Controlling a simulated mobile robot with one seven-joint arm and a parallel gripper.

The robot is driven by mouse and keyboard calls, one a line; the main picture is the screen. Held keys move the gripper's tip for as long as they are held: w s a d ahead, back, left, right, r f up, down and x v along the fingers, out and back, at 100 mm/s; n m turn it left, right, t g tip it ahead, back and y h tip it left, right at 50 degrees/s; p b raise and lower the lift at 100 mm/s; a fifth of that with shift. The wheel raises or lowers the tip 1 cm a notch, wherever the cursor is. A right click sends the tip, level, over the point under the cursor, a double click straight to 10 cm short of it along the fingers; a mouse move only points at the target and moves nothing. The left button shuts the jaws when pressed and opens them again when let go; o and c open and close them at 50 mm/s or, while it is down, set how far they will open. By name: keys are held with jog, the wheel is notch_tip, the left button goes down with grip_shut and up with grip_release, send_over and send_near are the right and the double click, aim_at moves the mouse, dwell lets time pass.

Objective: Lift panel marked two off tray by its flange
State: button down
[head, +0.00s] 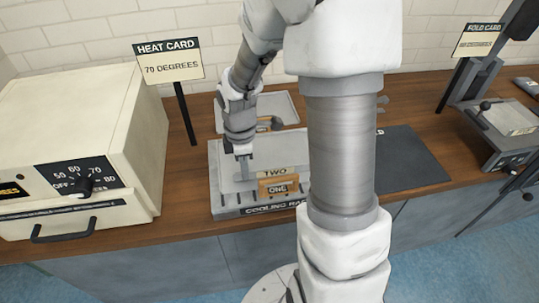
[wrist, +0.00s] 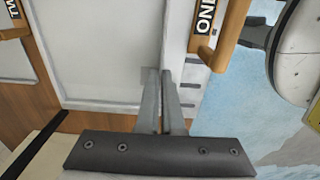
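The cooling rack tray (head: 228,207) stands on the counter. In the wrist view a pale flat panel (wrist: 100,50) lies between the TWO block (wrist: 12,22) at the left and the ONE block (wrist: 213,35) at the right. My gripper (head: 244,176) points down at the left part of the rack. In the wrist view its fingers (wrist: 162,75) are close together at the pale panel's right edge, with a thin upright flange seemingly between them. The exact contact is hard to see.
A white oven (head: 60,130) with a dial stands at the left, beside the heat card (head: 170,60) on its post. A pale tray (head: 285,107) lies behind the rack. A dark mat (head: 400,160) is at the right, with a press-like device (head: 505,120) beyond it.

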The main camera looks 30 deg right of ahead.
jog(key=shift+r+p, duration=1.3)
jog(key=shift+r, duration=0.1)
jog(key=shift+r, duration=0.1)
notch_tip(320, 180, up, 7)
jog(key=p, duration=0.6)
